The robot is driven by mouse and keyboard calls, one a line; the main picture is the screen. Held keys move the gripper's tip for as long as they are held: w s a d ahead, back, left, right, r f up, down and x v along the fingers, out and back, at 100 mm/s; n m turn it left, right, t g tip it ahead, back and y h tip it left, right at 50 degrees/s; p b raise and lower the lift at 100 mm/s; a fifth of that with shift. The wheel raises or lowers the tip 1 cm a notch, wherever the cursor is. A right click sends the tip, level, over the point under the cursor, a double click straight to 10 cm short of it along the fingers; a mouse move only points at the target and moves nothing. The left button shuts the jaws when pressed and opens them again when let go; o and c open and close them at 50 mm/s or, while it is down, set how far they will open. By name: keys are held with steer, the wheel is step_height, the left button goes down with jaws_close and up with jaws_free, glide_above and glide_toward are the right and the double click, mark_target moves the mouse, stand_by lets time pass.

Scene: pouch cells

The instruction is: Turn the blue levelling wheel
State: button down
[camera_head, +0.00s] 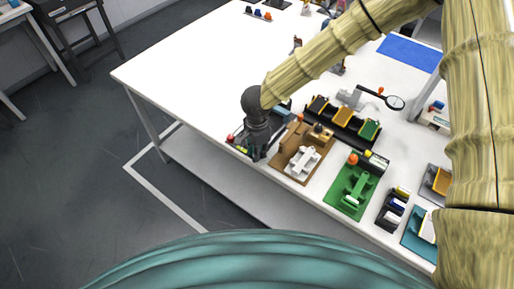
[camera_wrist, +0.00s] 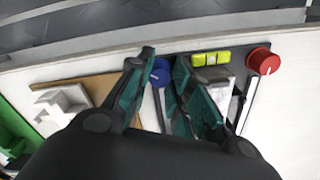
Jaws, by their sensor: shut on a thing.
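The blue levelling wheel (camera_wrist: 160,72) shows in the wrist view between the two teal fingers of my gripper (camera_wrist: 163,68), which is shut on it. The fingers stand on either side of the wheel, and part of it is hidden behind them. A red wheel (camera_wrist: 263,62) with a white mark sits to the right on the same dark plate, next to a yellow-green level (camera_wrist: 211,58). In the head view my gripper (camera_head: 256,152) is at the table's near left edge, pointing down, and the blue wheel is hidden there.
A brown board (camera_head: 287,163) with a white fixture stands just right of my gripper. Beyond it are a green fixture (camera_head: 345,203), a black rack (camera_head: 340,130) and a magnifier (camera_head: 395,102). The left part of the white table (camera_head: 190,75) is clear.

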stand_by(0.4)
steer(key=c, duration=1.5)
jaws_free()
steer(key=shift+r, duration=0.1)
step_height(320, 180, up, 12)
steer(key=shift+f, duration=0.1)
